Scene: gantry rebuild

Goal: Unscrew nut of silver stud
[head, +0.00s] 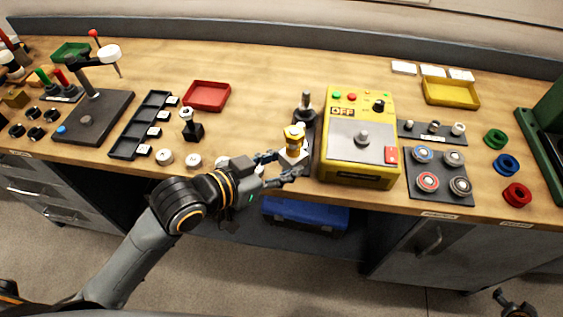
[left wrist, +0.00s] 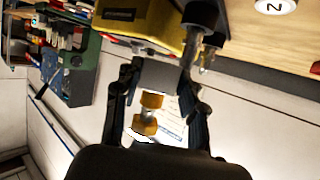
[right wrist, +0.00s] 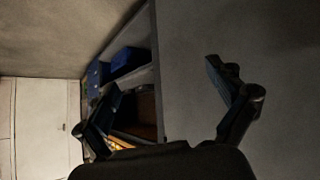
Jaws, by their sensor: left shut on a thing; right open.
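A brass-coloured piece (head: 294,138) stands upright on this block. In the left wrist view the grey block (left wrist: 162,75) is between the fingers, and two brass parts (left wrist: 152,100) show with a greyish part between them. A silver stud with a pale top (head: 187,114) stands in a black block (head: 192,133) to the left. My right gripper (head: 515,305) is low at the bottom right, away from the table. In the right wrist view it is open and empty (right wrist: 165,110).
A yellow box marked OFF (head: 343,168) stands just right of my left gripper. A dark post (head: 306,104) rises behind the gripper. A red tray (head: 207,96) and a black slotted tray (head: 126,146) are left. Clear wood lies behind the red tray.

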